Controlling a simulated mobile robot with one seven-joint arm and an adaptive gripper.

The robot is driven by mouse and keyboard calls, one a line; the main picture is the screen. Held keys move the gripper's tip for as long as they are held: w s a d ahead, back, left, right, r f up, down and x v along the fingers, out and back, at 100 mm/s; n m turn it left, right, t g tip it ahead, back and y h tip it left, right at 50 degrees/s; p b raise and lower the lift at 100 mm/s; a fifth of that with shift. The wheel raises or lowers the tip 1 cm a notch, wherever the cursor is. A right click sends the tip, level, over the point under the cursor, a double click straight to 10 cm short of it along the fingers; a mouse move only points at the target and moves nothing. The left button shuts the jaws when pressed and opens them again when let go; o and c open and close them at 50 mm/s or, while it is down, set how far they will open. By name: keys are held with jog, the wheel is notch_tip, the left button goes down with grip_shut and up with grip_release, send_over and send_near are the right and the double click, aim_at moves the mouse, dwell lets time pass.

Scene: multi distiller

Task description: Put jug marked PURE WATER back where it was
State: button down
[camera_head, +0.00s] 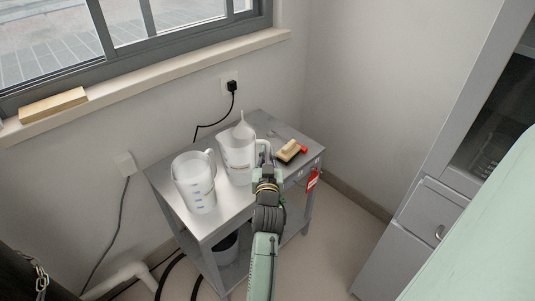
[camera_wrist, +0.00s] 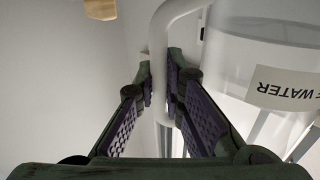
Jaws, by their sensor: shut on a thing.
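The jug marked PURE WATER (camera_head: 234,160) is a translucent white jug over the metal trolley's top (camera_head: 232,201); its label shows partly as "E WATER" in the wrist view (camera_wrist: 285,90). My gripper (camera_head: 264,167) is shut on its handle, which runs between the two purple-padded fingers in the wrist view (camera_wrist: 160,88). The jug looks upright. I cannot tell whether its base touches the trolley top. A second white jug (camera_head: 195,181) with blue marks stands on the trolley to the left.
A wooden brush (camera_head: 288,151) and a red item (camera_head: 304,149) lie on the trolley's right part. A red tag (camera_head: 312,180) hangs at its right edge. A dark bucket (camera_head: 225,247) is on the lower shelf. Walls stand close behind; a grey cabinet (camera_head: 412,215) is at right.

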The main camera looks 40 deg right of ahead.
jog(key=c, duration=1.7)
grip_release()
jog(key=shift+r, duration=0.15)
jog(key=shift+b+v, duration=1.5)
jog(key=shift+v, duration=4.5)
